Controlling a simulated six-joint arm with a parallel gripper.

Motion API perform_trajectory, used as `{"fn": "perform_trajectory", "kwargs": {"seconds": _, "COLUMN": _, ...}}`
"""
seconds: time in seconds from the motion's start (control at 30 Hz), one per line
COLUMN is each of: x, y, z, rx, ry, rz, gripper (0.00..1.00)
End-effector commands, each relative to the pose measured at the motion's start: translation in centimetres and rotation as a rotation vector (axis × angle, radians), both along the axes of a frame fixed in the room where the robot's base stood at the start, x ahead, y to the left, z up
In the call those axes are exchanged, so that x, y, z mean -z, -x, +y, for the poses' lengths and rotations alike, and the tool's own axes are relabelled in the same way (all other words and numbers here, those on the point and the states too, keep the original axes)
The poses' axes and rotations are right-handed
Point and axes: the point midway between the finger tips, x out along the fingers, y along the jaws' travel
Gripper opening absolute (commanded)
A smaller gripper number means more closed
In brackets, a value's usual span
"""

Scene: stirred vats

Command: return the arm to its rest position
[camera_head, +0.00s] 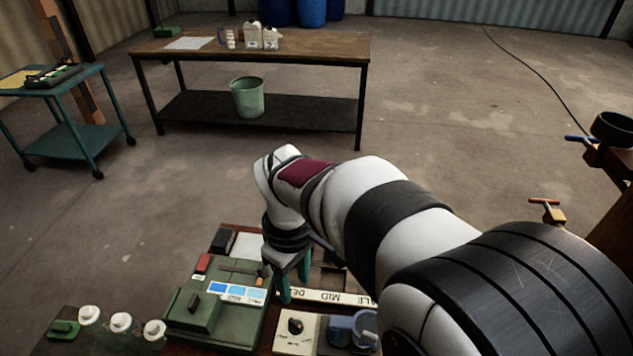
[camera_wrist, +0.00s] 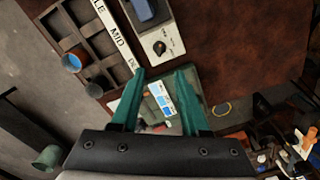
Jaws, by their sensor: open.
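My gripper (camera_head: 294,278) hangs at the end of my white and black arm, over the bench in the head view. Its two teal fingers point down beside a green machine (camera_head: 222,302) with a blue colour card. In the wrist view my gripper (camera_wrist: 160,82) has its fingers apart, with nothing held between them. The green machine (camera_wrist: 165,102) shows below and between the fingers. My arm hides part of the bench in the head view.
A divided tray (camera_wrist: 80,45) with a MID label strip stands beside a white dial unit (camera_head: 297,332). Several white-capped bottles (camera_head: 121,322) stand front left. A wooden table (camera_head: 305,45) and a teal cart (camera_head: 100,75) stand behind, with open floor between.

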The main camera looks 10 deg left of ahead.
Motion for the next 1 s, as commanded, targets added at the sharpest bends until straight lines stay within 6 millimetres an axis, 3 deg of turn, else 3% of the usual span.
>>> {"fn": "perform_trajectory", "kwargs": {"seconds": 0.13, "x": -0.2, "y": 0.2, "z": -0.5, "rx": 0.027, "ry": -0.002, "rz": 0.001, "gripper": 0.45}}
{"fn": "perform_trajectory", "kwargs": {"seconds": 0.17, "x": -0.6, "y": 0.5, "z": -1.3, "rx": 0.073, "ry": -0.007, "rz": 0.002, "gripper": 0.45}}
{"fn": "perform_trajectory", "kwargs": {"seconds": 0.23, "x": -2.1, "y": 2.3, "z": -4.8, "rx": 0.291, "ry": -0.023, "rz": 0.013, "gripper": 0.45}}
{"fn": "perform_trajectory", "kwargs": {"seconds": 0.33, "x": -3.8, "y": 7.6, "z": -10.8, "rx": 0.763, "ry": -0.057, "rz": 0.049, "gripper": 0.45}}
{"fn": "perform_trajectory", "kwargs": {"seconds": 0.43, "x": -3.7, "y": 13.1, "z": -14.0, "rx": 1.176, "ry": -0.086, "rz": 0.090, "gripper": 0.45}}
{"fn": "perform_trajectory", "kwargs": {"seconds": 0.5, "x": -3.1, "y": 15.8, "z": -14.8, "rx": 1.380, "ry": -0.101, "rz": 0.116, "gripper": 0.45}}
{"fn": "perform_trajectory", "kwargs": {"seconds": 0.6, "x": -2.5, "y": 17.6, "z": -15.2, "rx": 1.527, "ry": -0.109, "rz": 0.135, "gripper": 0.45}}
{"fn": "perform_trajectory", "kwargs": {"seconds": 1.0, "x": -2.5, "y": 17.8, "z": -15.2, "rx": 1.544, "ry": -0.110, "rz": 0.138, "gripper": 0.45}}
